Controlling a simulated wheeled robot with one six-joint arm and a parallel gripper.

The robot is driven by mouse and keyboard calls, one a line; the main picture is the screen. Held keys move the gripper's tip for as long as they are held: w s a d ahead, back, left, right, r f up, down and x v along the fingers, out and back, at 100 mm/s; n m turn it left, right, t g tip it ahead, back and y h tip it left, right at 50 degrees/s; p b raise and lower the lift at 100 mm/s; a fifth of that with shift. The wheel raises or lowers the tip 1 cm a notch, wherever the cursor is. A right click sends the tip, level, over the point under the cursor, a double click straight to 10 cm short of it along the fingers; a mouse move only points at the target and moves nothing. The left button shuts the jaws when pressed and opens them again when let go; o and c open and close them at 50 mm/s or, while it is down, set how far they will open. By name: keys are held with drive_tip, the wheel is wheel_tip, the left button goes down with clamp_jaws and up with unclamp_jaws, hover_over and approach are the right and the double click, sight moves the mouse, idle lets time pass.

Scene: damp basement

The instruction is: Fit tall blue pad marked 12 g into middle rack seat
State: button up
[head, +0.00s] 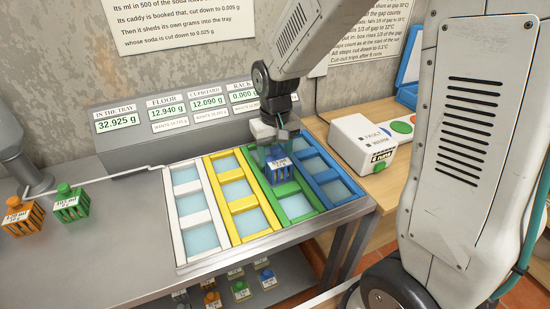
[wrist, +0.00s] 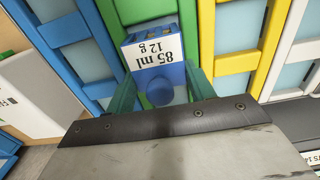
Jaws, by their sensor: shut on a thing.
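My gripper (head: 277,143) points down and is shut on the knob of a tall blue pad (head: 279,168). In the wrist view the pad (wrist: 156,60) carries a white label reading 85 ml, 12 g, upside down, between the green fingers (wrist: 160,95). The pad is over the green column of the seat frame (head: 268,228), around its middle seat, and hides most of that seat. I cannot tell whether it is seated or just above. The blue column (head: 345,203), right of it, shows empty pale seats. A display headed RACK (head: 243,96) reads 0.000 g.
White (head: 181,235) and yellow (head: 233,238) columns show empty pale seats. An orange pad (head: 17,216) and a green pad (head: 71,204) are at the left. A white box (head: 365,145) stands on the wooden bench at right. More small pads sit on a shelf below.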

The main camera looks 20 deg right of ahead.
drive_tip(key=shift+f, duration=0.85)
drive_tip(key=o, duration=0.9)
drive_tip(key=shift+f, duration=0.15)
drive_tip(key=shift+o, duration=0.2)
wheel_tip(320, 180, up, 12)
drive_tip(key=shift+r, duration=0.1)
drive_tip(key=shift+s+r, duration=0.2)
drive_tip(key=shift+r, duration=0.05)
drive_tip(key=s+d+r, duration=0.1)
drive_tip(key=s+r, duration=0.1)
drive_tip(key=s, duration=0.9)
drive_tip(key=s+d+r+t, duration=0.1)
drive_tip(key=s+d+r, duration=0.1)
drive_tip(key=s, duration=1)
drive_tip(key=shift+s+r, duration=0.25)
